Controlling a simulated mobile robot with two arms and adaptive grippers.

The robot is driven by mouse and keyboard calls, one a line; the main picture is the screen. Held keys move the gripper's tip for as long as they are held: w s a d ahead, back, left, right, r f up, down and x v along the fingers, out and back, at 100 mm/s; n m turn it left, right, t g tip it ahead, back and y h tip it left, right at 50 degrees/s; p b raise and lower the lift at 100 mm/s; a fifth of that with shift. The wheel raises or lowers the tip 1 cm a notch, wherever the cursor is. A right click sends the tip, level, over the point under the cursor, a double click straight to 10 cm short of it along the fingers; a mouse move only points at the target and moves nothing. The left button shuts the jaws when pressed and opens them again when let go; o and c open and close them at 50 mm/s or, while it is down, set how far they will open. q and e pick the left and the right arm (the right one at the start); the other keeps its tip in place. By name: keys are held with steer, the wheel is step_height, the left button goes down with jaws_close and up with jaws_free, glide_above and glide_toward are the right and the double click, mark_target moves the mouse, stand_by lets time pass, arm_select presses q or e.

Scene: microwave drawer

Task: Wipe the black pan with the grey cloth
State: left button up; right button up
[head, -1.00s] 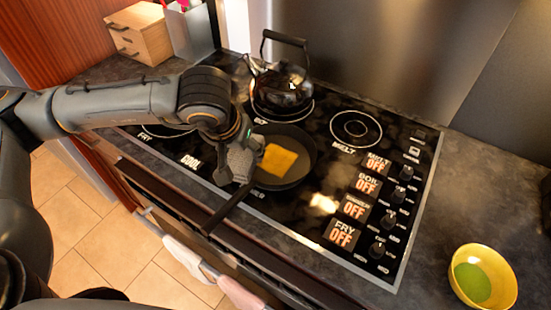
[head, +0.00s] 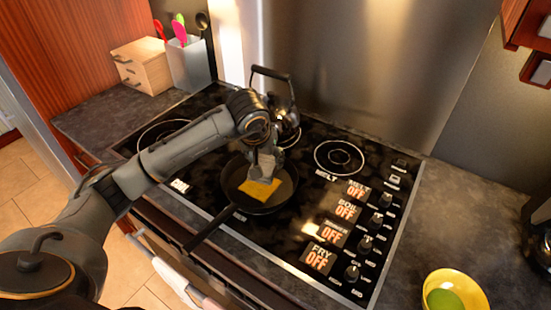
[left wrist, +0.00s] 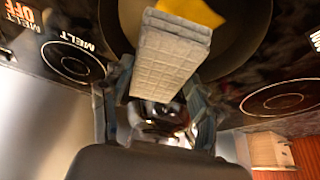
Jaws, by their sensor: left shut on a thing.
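The black pan (head: 284,190) sits on the front-left part of the stovetop, its handle pointing to the lower left. A flat yellow-orange patch (head: 260,190) lies in the pan; it also shows in the left wrist view (left wrist: 192,10). My left gripper (head: 266,164) is over the back part of the pan, just behind the patch. It is shut on the grey cloth (left wrist: 172,55), a thick pad with a grid texture between the fingers. Whether the cloth touches the pan is hard to tell.
A dark shiny kettle (head: 286,112) stands behind the pan, close to my left gripper. The stovetop (head: 310,205) has knobs along its right side. A yellow bowl (head: 476,292) with something green stands at the front right. A wooden box (head: 143,66) and utensil holder (head: 190,66) stand back left.

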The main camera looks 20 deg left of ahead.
arm_select(q)
steer(key=shift+f+b, duration=0.3)
steer(key=shift+f, duration=0.6)
step_height(320, 180, down, 2)
steer(key=shift+f+b, duration=0.2)
steer(key=shift+b, duration=0.65)
steer(key=shift+f+b, duration=0.5)
steer(key=shift+f, duration=0.4)
arm_select(e)
steer(key=shift+w+a+f, duration=0.1)
steer(key=shift+a+f, duration=0.15)
steer(key=shift+f, duration=0.55)
steer(key=shift+w+a+f, duration=0.1)
steer(key=shift+a+f, duration=0.1)
steer(key=shift+f, duration=0.6)
arm_select(q)
steer(key=shift+f+b, duration=0.3)
steer(key=shift+b, duration=0.05)
arm_select(e)
steer(key=shift+s+a+f, duration=0.1)
steer(key=shift+f, duration=0.3)
arm_select(q)
steer(key=shift+a, duration=0.1)
